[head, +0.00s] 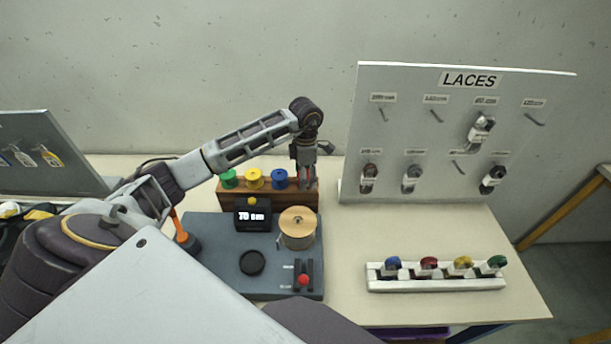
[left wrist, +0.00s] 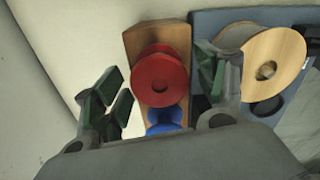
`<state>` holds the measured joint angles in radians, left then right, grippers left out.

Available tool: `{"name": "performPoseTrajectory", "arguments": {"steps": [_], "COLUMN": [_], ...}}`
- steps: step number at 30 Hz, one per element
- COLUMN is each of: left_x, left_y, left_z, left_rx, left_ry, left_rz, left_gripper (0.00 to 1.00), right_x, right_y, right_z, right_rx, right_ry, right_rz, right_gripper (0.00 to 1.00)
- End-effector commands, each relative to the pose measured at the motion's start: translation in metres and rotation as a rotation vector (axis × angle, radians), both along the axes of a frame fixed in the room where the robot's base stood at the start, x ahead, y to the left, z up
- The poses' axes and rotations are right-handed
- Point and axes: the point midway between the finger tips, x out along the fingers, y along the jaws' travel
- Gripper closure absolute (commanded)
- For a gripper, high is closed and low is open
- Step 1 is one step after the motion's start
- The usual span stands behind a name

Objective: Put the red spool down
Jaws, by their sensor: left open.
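The red spool (left wrist: 158,82) stands at the end of the wooden spool rack (left wrist: 146,37), beside the blue spool (left wrist: 163,118). My left gripper (left wrist: 168,84) is open, with one finger on each side of the red spool and visible gaps in the left wrist view. In the head view my left gripper (head: 307,178) is low over the right end of the rack (head: 250,197) and mostly hides the red spool. The green (head: 229,179), yellow (head: 254,179) and blue spools stand left of it. My right gripper is not in view.
A grey-blue station in front of the rack carries a display (head: 252,215), a large wooden reel (head: 298,228) and a red-knobbed lever (head: 303,281). A LACES board (head: 400,140) stands right. A white holder (head: 436,284) carries several coloured rolls. The table between is clear.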

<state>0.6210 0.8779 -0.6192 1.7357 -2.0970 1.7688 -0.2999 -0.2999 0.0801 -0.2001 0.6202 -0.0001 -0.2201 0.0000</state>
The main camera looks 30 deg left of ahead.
Motion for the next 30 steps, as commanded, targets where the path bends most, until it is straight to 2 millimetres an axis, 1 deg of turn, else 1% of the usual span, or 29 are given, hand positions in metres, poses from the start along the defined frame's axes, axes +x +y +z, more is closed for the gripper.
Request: {"name": "performPoseTrajectory", "arguments": {"steps": [18,30], "left_x": [0.001,0.001], "left_y": [0.000,0.000], "left_z": [0.069,0.108], "left_rx": [0.000,0.000], "left_ry": [-0.006,-0.004], "left_rz": [0.000,0.000], "left_gripper": [0.28,0.28], "right_x": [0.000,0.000], "right_y": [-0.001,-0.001], "right_z": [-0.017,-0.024], "right_rx": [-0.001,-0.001], "right_ry": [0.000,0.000], "right_rz": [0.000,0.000], "right_gripper": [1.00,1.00]}}
